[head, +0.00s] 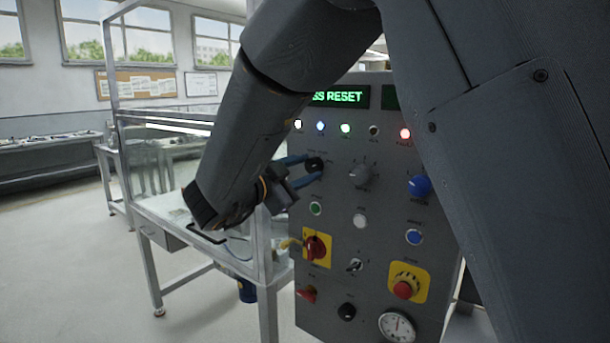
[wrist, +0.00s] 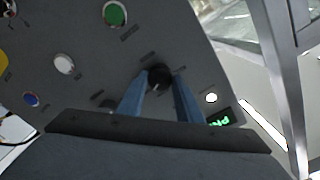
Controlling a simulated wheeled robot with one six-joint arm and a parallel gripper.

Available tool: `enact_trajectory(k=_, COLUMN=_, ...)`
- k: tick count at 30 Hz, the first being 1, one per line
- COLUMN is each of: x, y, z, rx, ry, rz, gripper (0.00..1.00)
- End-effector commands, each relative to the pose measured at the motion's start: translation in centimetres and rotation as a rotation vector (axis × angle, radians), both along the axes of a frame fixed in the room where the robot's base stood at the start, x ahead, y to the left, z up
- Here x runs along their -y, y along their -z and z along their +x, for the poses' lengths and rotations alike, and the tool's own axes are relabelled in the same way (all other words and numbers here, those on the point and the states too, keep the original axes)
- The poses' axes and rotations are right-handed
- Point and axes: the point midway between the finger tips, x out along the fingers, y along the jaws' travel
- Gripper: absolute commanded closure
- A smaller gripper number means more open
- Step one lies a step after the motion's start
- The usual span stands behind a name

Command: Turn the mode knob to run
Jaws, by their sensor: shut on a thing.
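The black knob (head: 314,164) sits at the upper left of the grey control panel (head: 335,260). My gripper (head: 310,168) has its two blue fingers shut on this knob, one finger on each side. In the wrist view the knob (wrist: 159,77) shows between the fingertips (wrist: 161,82). The labels around it are too small to read, so I cannot tell its setting or whether it is the mode knob.
The panel also carries a row of lamps, a green button (head: 316,208), a white button (head: 360,221), a red switch on yellow (head: 316,247), a red emergency button (head: 404,288) and a gauge (head: 397,326). A metal-framed glass enclosure (head: 172,160) stands left of the panel. Floor at left is clear.

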Motion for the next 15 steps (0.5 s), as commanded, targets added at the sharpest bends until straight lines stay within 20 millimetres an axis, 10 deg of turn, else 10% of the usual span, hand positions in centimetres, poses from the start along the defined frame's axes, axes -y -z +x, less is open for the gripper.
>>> enact_trajectory(k=15, x=0.01, y=-0.04, z=-0.02, rx=0.026, ry=0.001, rz=0.032, gripper=0.9)
